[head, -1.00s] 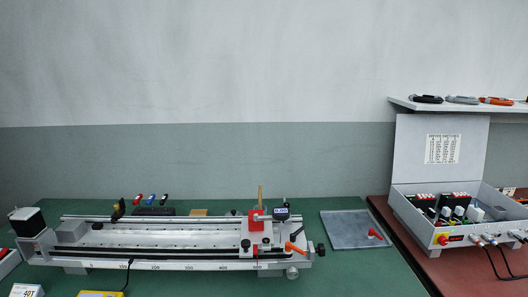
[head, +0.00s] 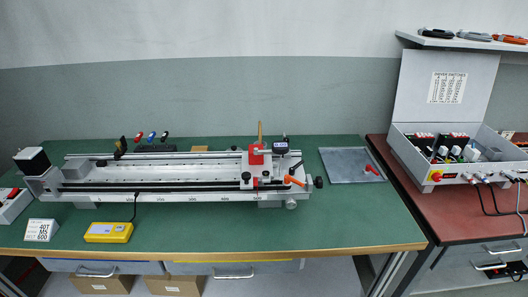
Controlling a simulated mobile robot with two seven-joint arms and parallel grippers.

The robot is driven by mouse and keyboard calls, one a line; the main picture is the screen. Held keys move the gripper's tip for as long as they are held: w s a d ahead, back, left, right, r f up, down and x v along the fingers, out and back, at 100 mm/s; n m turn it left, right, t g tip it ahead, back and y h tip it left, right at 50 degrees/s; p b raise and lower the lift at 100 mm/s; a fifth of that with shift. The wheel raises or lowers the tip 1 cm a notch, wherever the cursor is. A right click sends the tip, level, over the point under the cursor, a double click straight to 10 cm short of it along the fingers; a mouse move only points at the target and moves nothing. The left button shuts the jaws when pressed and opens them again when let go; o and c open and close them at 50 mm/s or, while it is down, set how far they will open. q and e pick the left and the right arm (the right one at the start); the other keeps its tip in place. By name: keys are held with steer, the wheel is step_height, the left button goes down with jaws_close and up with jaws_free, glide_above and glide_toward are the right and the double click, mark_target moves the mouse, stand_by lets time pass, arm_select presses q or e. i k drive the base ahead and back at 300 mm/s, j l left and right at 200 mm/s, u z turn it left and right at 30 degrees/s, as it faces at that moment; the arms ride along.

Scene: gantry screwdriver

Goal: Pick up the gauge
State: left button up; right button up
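A small dark digital gauge (head: 281,147) with a round face and a lit display is at the right end of the long metal gantry rail (head: 150,175). It is upright beside a red block (head: 256,158) on the carriage, and a thin silver rod runs between them. Its lower part is small and hard to make out. Neither of my grippers is in view.
An orange lever (head: 295,181) sticks out by the carriage. A grey plate (head: 347,166) with a red handle lies to the right. A yellow box (head: 108,232) with a cable and a label card (head: 42,230) are in front. The green bench's front right is clear. An open control box (head: 455,178) stands on the red bench.

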mark_target(256, 152)
steer(key=i+j, duration=0.1)
steer(key=j, duration=0.55)
steer(key=i+j, duration=0.1)
steer(key=j, duration=0.55)
steer(key=i+j, duration=0.1)
steer(key=j, duration=1.2)
steer(key=i+j+z, duration=0.1)
steer(key=j, duration=0.55)
steer(key=l, duration=0.4)
steer(key=i+l, duration=0.1)
steer(key=l, duration=0.25)
